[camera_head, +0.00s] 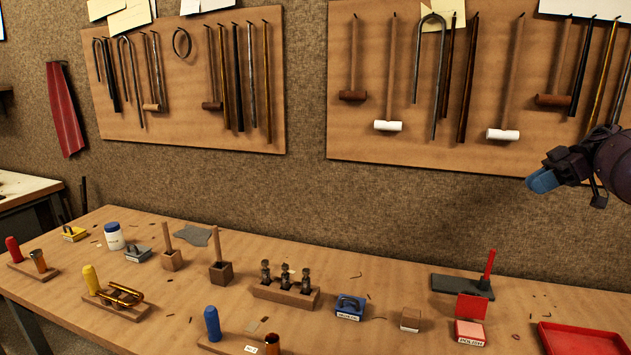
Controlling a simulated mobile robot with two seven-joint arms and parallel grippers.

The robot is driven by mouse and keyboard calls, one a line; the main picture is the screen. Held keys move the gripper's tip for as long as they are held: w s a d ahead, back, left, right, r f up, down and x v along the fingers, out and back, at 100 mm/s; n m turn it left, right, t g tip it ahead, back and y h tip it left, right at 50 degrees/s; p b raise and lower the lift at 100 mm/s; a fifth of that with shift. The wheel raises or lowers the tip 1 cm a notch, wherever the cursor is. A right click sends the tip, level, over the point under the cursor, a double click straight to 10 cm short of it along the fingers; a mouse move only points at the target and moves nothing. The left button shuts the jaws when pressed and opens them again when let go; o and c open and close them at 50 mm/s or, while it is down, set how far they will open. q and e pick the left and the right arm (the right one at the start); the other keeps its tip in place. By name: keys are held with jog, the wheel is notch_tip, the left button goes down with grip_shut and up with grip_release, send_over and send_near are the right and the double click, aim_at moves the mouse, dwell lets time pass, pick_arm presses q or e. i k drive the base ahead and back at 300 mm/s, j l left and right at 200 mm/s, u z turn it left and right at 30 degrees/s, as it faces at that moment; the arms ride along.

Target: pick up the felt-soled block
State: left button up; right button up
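A small plain wooden block (410,318) with a paler lower part stands on the workbench, right of the middle; it may be the felt-soled block, but its sole is too small to make out. A reddish block with a pink top (469,331) and a white label sits to its right. My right gripper (546,180) is at the upper right, high above the bench and well away from these blocks. Its blue tip points left; its opening cannot be made out. My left gripper is out of view.
A wooden rack with metal parts (287,295) stands left of the blocks. A red tray (581,340) lies at the front right, and a dark slab with a red upright handle (463,286) is behind. Tool boards hang on the wall. Bare bench lies between the pieces.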

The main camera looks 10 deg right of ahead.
aim_at(411, 318)
jog(key=k, duration=1)
